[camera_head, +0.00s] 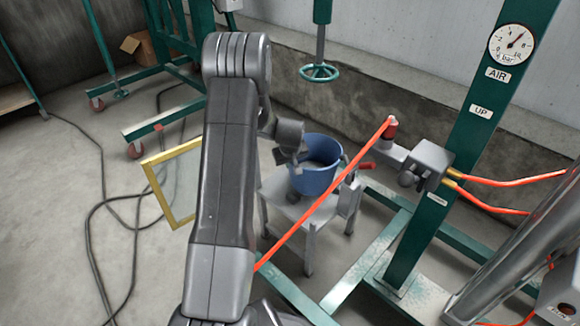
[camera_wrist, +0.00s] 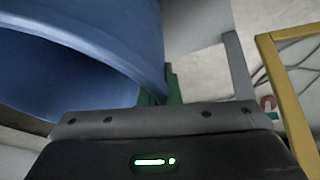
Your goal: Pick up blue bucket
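The blue bucket (camera_head: 322,180) stands upright on a small grey table (camera_head: 307,213) in the head view. My gripper (camera_head: 290,158) is at the bucket's upper left rim, reaching down from my arm. In the wrist view the blue bucket (camera_wrist: 95,45) fills the upper left, very close, with its rim edge crossing the picture. The dark gripper body lies along the bottom of that view. The fingertips are too small and partly hidden in the head view, so I cannot tell whether they touch or straddle the rim.
An orange hose (camera_head: 318,213) runs diagonally in front of the bucket. A spray device (camera_head: 425,163) and green post (camera_head: 470,130) with a gauge (camera_head: 511,44) stand to the right. A yellow frame (camera_head: 165,183) stands left of my arm. Dark cables lie on the floor further left.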

